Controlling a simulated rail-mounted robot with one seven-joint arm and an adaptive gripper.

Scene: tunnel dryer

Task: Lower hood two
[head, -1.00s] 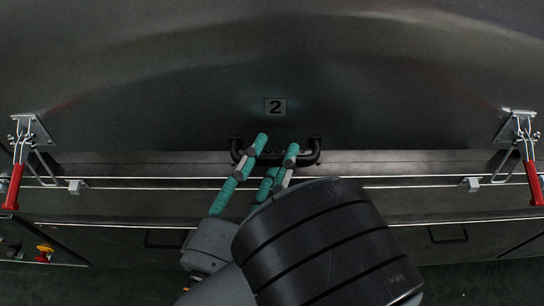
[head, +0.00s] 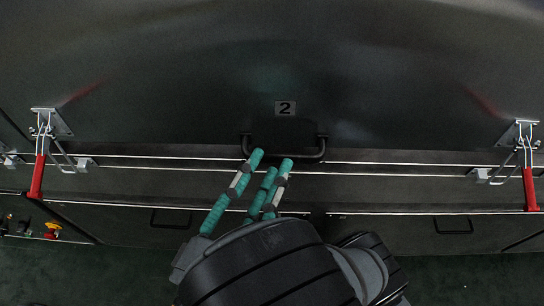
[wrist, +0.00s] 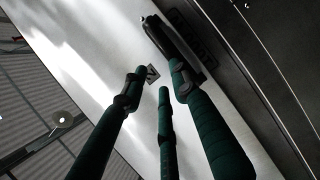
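Hood two (head: 200,110) is a wide dark metal cover with a "2" plate (head: 285,108) on it. Its lower edge is close to the frame seam; I cannot tell if a gap remains. A black bar handle (head: 322,146) sits at that edge, and it also shows in the wrist view (wrist: 170,38). My gripper (head: 271,159) has green jointed fingers spread apart and nothing between them. In the head view its fingertips overlap the handle's left and middle part from below. In the wrist view (wrist: 160,78) the right finger's tip is close to the handle; contact is unclear.
Latches with red levers stand at left (head: 38,175) and right (head: 529,188) of the hood. A red and yellow button (head: 52,230) is at lower left. Dark front panels with recessed handles (head: 453,225) run below the frame, with dark floor (head: 480,280) in front.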

